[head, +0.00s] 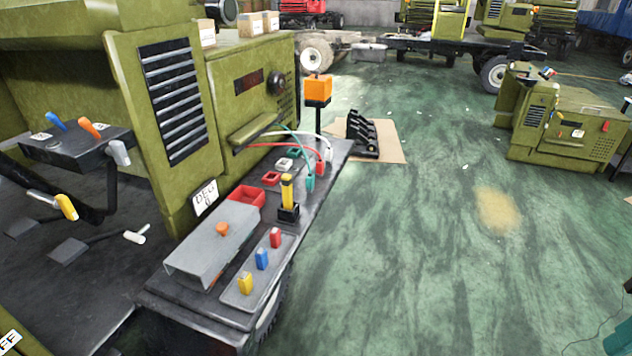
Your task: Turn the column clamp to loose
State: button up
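I cannot tell for sure which part is the column clamp. At the left, a dark control box (75,148) carries a blue lever (56,121) and an orange lever (90,128). A grey handle (120,153) sits at the box's right end. Below it, a yellow-handled lever (66,206) points up and left. A lever with a white grip (136,234) lies low over the dark floor of the cab. No loose or tight marking can be read. My gripper is not in view.
A dark bench (325,160) beside the green machine holds a grey cover (212,243), a red tray (246,196) and a plate with yellow, blue and red knobs (258,272). Black pedals (363,136) stand on a mat. Open green floor (420,250) lies right.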

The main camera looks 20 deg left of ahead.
aim_at(62, 203)
jog(key=z, duration=0.8)
jog(key=i, duration=0.75)
jog(key=u, duration=4.35)
jog(key=i, duration=0.55)
jog(key=z, duration=0.65)
